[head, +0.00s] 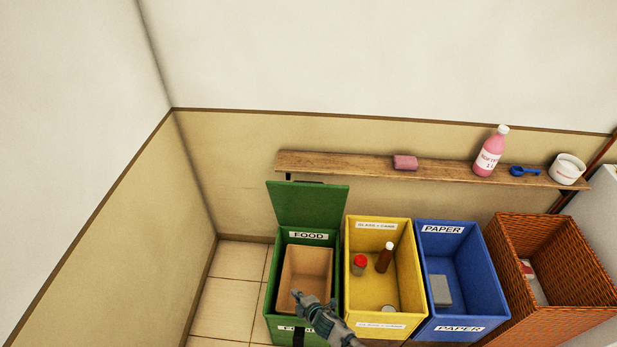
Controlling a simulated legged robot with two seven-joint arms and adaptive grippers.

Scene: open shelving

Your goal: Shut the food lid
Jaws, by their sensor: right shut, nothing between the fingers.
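The green food bin (271,291) stands at the left end of the row of bins. Its green lid (308,206) is up, standing open at the back of the bin above the inner FOOD label. A brown inner box (306,269) shows inside the bin. My right gripper (296,294) is shut and empty, over the front part of the food bin, in front of and below the raised lid and apart from it. My right arm comes in from the bottom edge and hides part of the bin's front. My left gripper is not in view.
A yellow bin (408,284) holding a jar and a bottle, a blue paper bin (477,262) and a wicker basket (589,262) stand to the right. A wooden shelf (350,165) with a pink bottle (489,152) runs above. Floor left of the bins is clear.

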